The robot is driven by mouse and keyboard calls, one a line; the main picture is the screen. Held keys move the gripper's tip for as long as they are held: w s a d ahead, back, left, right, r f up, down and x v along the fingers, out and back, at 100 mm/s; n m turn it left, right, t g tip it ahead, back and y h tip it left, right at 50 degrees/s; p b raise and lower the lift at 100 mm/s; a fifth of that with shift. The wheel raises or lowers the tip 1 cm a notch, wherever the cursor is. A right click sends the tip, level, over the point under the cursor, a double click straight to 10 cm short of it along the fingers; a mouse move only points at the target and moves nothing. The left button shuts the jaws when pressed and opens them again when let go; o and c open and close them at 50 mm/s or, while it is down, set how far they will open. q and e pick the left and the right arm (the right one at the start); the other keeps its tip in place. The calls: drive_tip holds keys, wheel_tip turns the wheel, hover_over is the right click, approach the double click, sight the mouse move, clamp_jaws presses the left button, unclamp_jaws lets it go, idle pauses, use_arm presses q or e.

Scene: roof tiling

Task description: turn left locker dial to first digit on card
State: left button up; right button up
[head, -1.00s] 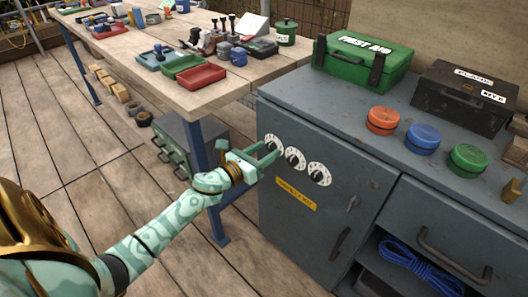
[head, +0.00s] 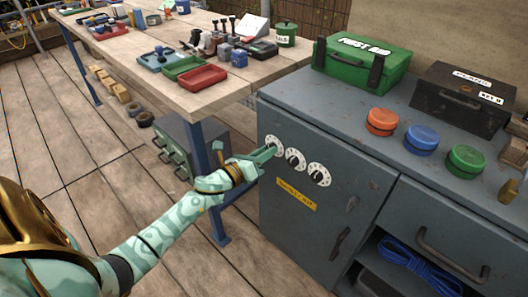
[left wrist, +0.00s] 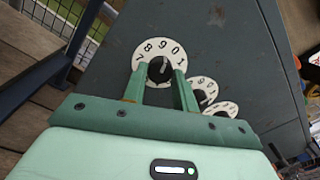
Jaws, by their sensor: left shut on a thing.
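The left dial (head: 272,139) is the leftmost of three white dials on the grey locker door (head: 300,240). My left gripper (head: 270,151) is at this dial. In the left wrist view its two green fingers (left wrist: 161,76) are shut on the black knob of the left dial (left wrist: 158,49). The digits 7, 8, 9, 0 and 1 show on the disc; the fingers hide the lower part. I cannot tell exactly which digit the knob points to. The middle dial (head: 295,159) and right dial (head: 318,174) are untouched. I cannot make out a card with digits. My right gripper is out of view.
A yellow label (head: 296,194), too small to read, is below the dials. A green first aid box (head: 364,70), a black case (head: 462,98) and red, blue and green round lids stand on the locker top. A wooden workbench (head: 255,78) is at the left.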

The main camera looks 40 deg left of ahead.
use_arm(q)
drive_tip(key=n+p, duration=0.5)
drive_tip(key=n, duration=1.3)
drive_tip(key=shift+y+p, duration=0.3)
drive_tip(key=shift+y, duration=0.1)
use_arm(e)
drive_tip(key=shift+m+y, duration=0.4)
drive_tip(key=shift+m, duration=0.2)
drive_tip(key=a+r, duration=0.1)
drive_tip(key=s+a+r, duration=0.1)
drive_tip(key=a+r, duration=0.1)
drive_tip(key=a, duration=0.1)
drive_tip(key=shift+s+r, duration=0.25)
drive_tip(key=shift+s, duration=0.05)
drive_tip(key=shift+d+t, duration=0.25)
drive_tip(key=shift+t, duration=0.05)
use_arm(q)
drive_tip(key=o, duration=1)
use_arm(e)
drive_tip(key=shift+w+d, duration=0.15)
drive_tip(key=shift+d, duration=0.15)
